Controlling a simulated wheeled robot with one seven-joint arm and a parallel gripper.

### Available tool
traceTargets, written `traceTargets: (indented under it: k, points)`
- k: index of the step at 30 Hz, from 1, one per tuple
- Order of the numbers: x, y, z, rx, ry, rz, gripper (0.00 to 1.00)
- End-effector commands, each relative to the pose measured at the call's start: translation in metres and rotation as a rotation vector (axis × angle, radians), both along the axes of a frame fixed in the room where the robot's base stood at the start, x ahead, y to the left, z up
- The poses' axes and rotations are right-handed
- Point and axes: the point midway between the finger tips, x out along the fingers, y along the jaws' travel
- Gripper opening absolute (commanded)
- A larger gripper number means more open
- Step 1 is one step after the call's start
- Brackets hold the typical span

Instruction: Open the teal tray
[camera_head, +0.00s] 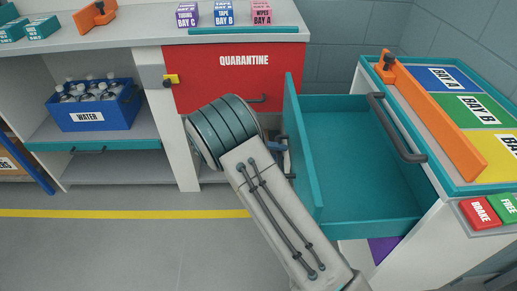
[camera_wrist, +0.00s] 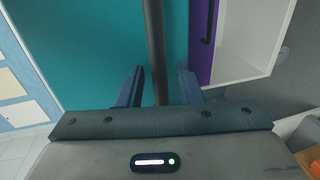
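The teal tray (camera_head: 360,150) is slid out to the left from the white unit at the right, and its empty inside shows in the head view. Its front panel also fills much of the wrist view (camera_wrist: 90,50). The tray's dark handle bar (camera_wrist: 157,45) runs between the fingers of my gripper (camera_wrist: 160,85), with a narrow gap showing on each side. My gripper is open around the bar, not visibly closed on it. In the head view my gripper (camera_head: 281,147) is at the outer side of the front panel, partly hidden behind my arm.
A purple panel (camera_head: 383,248) shows below the tray. An orange bar (camera_head: 435,120) and coloured bay plates lie on the unit's top, near a grey rail (camera_head: 395,130). A red QUARANTINE door (camera_head: 240,85) and blue WATER bin (camera_head: 90,110) stand behind.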

Motion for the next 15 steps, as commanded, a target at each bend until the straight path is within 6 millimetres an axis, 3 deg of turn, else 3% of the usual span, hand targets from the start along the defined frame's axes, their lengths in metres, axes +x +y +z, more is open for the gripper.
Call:
traceTargets:
  k: [15]
  points:
    - [-0.007, 0.105, 0.022, 0.001, 0.000, 0.000, 0.32]
